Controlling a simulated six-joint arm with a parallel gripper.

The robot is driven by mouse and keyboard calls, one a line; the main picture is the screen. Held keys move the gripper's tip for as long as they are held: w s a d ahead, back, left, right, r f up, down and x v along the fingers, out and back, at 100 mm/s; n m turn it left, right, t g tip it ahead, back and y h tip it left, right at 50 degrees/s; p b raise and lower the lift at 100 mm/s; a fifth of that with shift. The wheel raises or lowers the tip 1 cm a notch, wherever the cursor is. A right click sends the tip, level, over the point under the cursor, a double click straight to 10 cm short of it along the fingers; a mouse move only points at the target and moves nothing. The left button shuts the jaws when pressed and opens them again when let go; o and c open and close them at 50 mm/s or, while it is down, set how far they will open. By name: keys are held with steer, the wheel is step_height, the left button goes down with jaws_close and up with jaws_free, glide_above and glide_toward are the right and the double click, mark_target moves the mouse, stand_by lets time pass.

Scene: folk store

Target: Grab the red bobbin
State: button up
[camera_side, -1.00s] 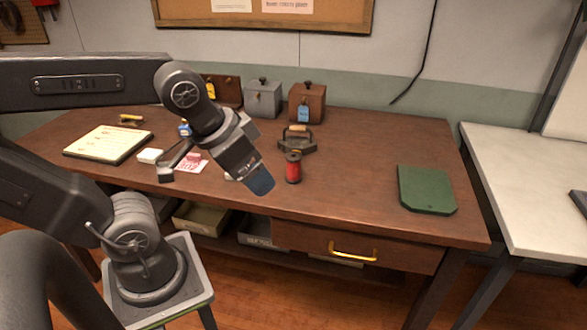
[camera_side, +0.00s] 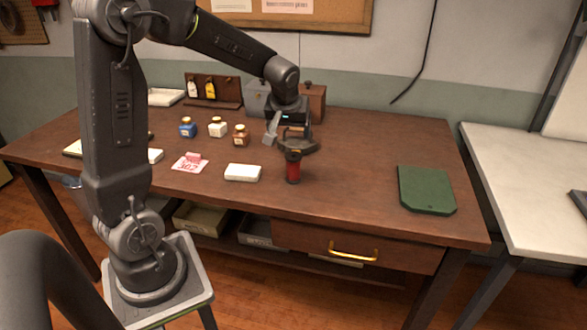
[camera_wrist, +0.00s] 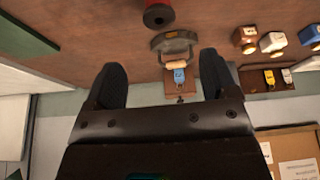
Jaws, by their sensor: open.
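The red bobbin (camera_side: 293,172) stands upright on the wooden table, near its front edge. Its dark end and red body show at the top edge of the wrist view (camera_wrist: 158,14). My gripper (camera_side: 285,132) hangs over the table just behind and above the bobbin, partly in front of a dark metal piece with a handle. In the wrist view my gripper (camera_wrist: 161,75) has its two dark fingers wide apart with nothing held between them. The bobbin is beyond the fingertips, not between them.
The dark handled metal piece (camera_wrist: 172,42) sits close behind the bobbin. A brown box (camera_side: 316,100) and grey box stand at the back. A green mat (camera_side: 426,188) lies right, with bare table between.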

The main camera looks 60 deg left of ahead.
mark_target(294, 168)
steer(key=x, duration=1.2)
steer(key=shift+w+f, duration=0.1)
steer(key=shift+f, duration=0.2)
steer(key=c, duration=1)
steer(key=shift+r, duration=0.1)
